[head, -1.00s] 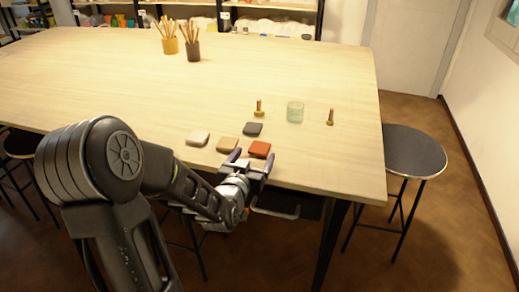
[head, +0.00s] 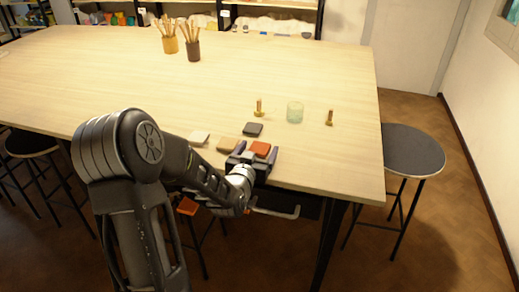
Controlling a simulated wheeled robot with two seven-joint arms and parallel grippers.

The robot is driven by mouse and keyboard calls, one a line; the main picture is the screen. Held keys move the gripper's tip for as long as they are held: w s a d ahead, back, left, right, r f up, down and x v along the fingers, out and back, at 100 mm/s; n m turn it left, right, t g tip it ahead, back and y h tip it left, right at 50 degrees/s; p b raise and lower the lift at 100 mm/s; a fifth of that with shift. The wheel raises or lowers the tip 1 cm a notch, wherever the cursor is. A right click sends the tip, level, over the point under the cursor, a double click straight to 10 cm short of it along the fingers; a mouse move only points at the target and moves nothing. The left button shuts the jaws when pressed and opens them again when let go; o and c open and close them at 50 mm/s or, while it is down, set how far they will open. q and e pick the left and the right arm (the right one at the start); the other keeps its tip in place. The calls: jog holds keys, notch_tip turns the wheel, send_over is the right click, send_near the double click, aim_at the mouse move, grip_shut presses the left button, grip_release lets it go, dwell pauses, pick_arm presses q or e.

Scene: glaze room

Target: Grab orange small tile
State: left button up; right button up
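The small orange tile (head: 263,148) lies flat near the front edge of the wooden table, at the right end of a loose group of tiles. My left gripper (head: 256,154) is at the table's front edge, right at the tile. Its fingers are apart, one to the left of the tile and one by its right side; the near part of the tile is partly hidden by the gripper. I cannot tell whether the fingers touch it. My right gripper is not in view.
Beside it lie a brown tile (head: 227,144), a pale tile (head: 199,137) and a dark grey tile (head: 253,129). Behind stand a glass (head: 295,112) and two small brass-coloured pieces (head: 259,108) (head: 329,118). A stool (head: 413,150) stands right of the table (head: 120,70).

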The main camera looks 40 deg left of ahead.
aim_at(258, 151)
pick_arm(q)
jog(key=c, duration=1.5)
jog(key=shift+r, duration=0.1)
notch_tip(258, 151, up, 10)
jog(key=shift+f, duration=0.1)
